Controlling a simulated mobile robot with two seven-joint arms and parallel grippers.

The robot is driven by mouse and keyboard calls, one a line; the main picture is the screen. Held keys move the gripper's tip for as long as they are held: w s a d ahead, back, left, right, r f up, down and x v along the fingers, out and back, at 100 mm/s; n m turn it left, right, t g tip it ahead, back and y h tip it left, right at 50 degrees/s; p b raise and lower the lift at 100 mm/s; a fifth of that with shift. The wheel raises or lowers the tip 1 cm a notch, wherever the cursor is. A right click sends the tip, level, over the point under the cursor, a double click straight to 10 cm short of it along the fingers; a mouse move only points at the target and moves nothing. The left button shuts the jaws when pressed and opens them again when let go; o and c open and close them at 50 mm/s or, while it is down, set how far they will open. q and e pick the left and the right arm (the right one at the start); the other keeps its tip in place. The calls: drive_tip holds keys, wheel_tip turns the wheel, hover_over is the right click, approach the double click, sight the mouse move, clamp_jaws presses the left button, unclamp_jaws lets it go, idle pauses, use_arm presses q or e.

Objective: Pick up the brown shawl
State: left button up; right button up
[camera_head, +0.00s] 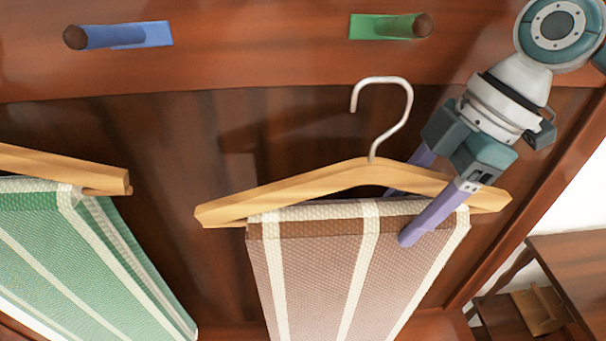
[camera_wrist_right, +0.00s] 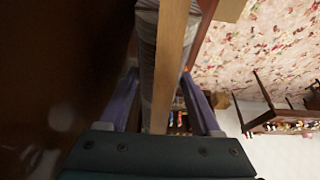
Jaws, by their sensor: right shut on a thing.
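The brown shawl (camera_head: 310,270), with cream stripes, hangs folded over a wooden hanger (camera_head: 290,188) with a white metal hook (camera_head: 408,100). My right gripper (camera_head: 415,210) is shut on the brown shawl near the right end of the hanger, one purple finger in front and the other behind. In the right wrist view the hanger's wooden bar (camera_wrist_right: 170,65) and the pale edge of the shawl (camera_wrist_right: 147,40) run between the two fingers (camera_wrist_right: 165,100). The hook stands free of the pegs in the head view. My left gripper is not in view.
A green striped shawl (camera_head: 80,260) hangs on another wooden hanger (camera_head: 60,166) at the left. A wooden table (camera_head: 570,265) stands at the lower right.

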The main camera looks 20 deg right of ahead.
clamp_jaws()
drive_tip(key=shift+r, duration=0.1)
idle(0.5)
